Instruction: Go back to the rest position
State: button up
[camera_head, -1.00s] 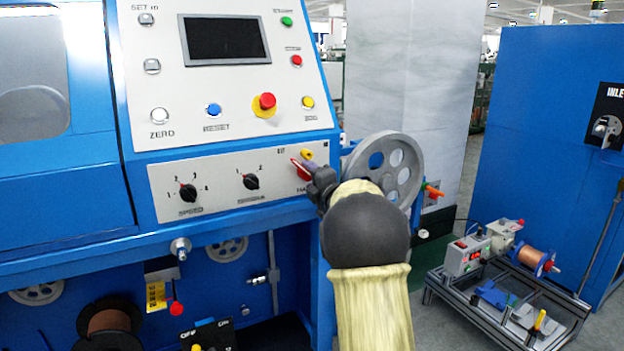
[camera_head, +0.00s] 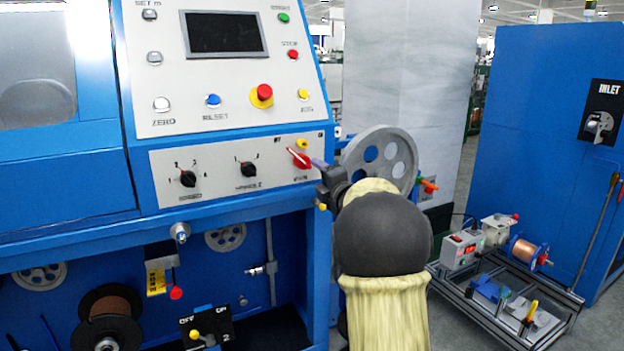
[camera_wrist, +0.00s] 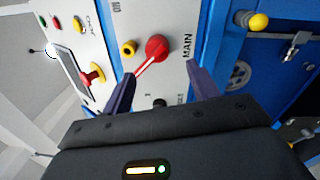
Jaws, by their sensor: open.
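My gripper (camera_wrist: 157,92) is open in the wrist view, its two dark fingers apart with nothing between them. The red MAIN switch (camera_wrist: 158,47) on the blue machine's panel lies just beyond the fingertips, apart from them as far as I can see. In the head view, my arm with its dark round joint and pale cover stands in front of the machine's right corner. My gripper (camera_head: 322,172) shows small there, close to the red switch (camera_head: 299,158), and is partly hidden by my wrist.
The sloped control panel (camera_head: 225,125) carries a screen and several buttons. A grey spoked pulley (camera_head: 385,165) is right behind my arm. A low metal frame (camera_head: 480,310) with a copper spool (camera_head: 525,250) stands at right. Grey floor lies between the machine and the blue cabinet (camera_head: 545,130).

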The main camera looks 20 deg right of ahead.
jog(key=s+a+f+m+g+h+p, duration=0.1)
jog(key=s+a+f+m+g+h, duration=0.1)
jog(key=s+a+f+m+g, duration=0.4)
jog(key=s+a+f+m+g+h, duration=0.1)
jog(key=s+a+f+m+g, duration=0.15)
jog(key=s+f+m, duration=0.65)
jog(key=s+a+f+m+g+y+p, duration=0.1)
jog(key=s+a+f+m+g, duration=0.3)
jog(key=s, duration=0.6)
jog(key=s+a+f+m+g+y, duration=0.15)
jog(key=s+a+f+g, duration=0.4)
jog(key=s, duration=0.55)
notch_tip(320, 180, up, 37)
jog(key=w+t+p, duration=0.1)
jog(key=t+p, duration=0.1)
jog(key=p, duration=3.6)
jog(key=shift+a+m+h, duration=0.25)
jog(key=shift+m+h, duration=0.1)
